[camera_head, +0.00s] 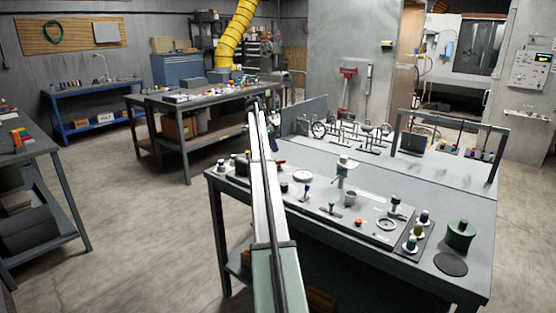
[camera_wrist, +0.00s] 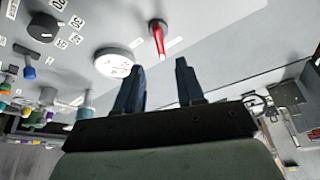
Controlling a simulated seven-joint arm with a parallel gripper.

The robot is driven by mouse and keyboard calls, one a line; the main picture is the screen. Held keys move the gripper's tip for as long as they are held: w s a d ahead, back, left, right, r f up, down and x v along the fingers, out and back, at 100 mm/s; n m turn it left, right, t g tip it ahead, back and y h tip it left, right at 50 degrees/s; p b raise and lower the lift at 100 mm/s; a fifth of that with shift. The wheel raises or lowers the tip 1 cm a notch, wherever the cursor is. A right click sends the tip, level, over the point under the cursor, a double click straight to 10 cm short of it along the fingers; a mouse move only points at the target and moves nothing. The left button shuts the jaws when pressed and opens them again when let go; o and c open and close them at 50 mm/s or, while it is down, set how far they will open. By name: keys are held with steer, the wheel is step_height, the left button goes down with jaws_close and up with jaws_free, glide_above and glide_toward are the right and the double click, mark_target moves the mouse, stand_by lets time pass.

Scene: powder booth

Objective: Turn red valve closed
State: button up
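The red valve shows in the wrist view as a tapered red lever (camera_wrist: 159,40) on a dark round base, standing on a grey panel. In the head view a small red piece (camera_head: 280,162) just right of my arm appears to be the same lever, partly hidden by the arm. My gripper (camera_wrist: 160,75) has two dark blue fingers spread apart with nothing between them. In the wrist view the lever's tip lies just beyond the gap between the fingertips, with no contact visible. In the head view my arm hides the fingers.
A white round gauge (camera_wrist: 114,63) and a black knob (camera_wrist: 43,28) sit beside the lever in the wrist view. The grey bench (camera_head: 465,205) holds several knobs, a green spool (camera_head: 460,236) and a rear rack of pipework (camera_head: 345,130). Open floor (camera_head: 135,215) lies to the left.

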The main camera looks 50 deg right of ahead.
mark_target(279, 165)
steer(key=x, duration=0.8)
jaws_close()
stand_by(0.4)
